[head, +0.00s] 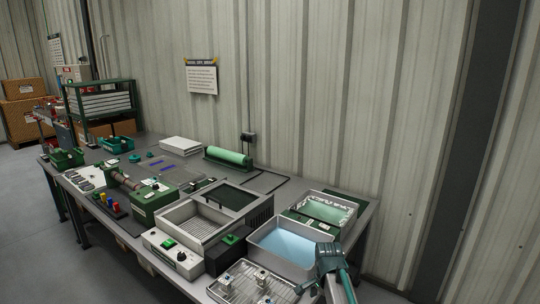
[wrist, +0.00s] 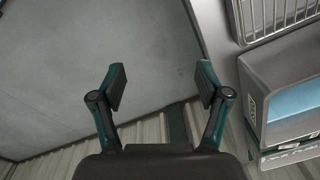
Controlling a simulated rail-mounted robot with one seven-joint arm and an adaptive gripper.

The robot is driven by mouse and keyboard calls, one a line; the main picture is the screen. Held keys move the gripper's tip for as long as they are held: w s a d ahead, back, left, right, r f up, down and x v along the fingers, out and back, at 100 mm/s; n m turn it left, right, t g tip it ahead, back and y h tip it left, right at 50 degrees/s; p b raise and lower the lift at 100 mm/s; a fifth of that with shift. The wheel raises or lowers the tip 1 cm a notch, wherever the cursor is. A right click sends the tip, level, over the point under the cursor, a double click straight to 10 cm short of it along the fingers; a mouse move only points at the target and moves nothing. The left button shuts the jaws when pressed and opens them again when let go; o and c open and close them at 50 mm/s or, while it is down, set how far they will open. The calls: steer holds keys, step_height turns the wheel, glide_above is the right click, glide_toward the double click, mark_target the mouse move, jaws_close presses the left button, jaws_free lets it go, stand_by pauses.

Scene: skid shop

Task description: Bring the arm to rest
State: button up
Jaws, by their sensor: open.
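My arm reaches in at the lower right of the head view, beside the water-filled tray. In the wrist view my gripper (wrist: 160,88) is open, with its two dark-padded fingers spread apart and nothing between them. Grey floor (wrist: 100,70) lies behind the fingers, and the bench edge (wrist: 215,40) runs close to the right finger. In the head view the fingertips are hard to make out against my teal wrist.
The bench (head: 275,187) carries a tray of blue liquid (head: 290,244), a wire rack (head: 252,284), a grey box unit (head: 208,222), a green roll (head: 228,156) and a green-lined frame (head: 325,210). The ribbed wall (head: 330,100) stands behind. Open floor (head: 25,230) is at left.

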steer(key=s+f+n+g, duration=0.3)
steer(key=s+f+n, duration=0.7)
steer(key=s+f, duration=1.05)
steer(key=s+f+n+g, duration=0.1)
steer(key=s+f, duration=0.5)
steer(key=s, duration=0.6)
steer(key=s+f+n+g, duration=0.1)
steer(key=s+f+g, duration=0.2)
steer(key=s, duration=0.9)
step_height(320, 180, down, 3)
steer(key=shift+s+f+n+g, duration=0.2)
steer(key=shift+s+n+g, duration=0.1)
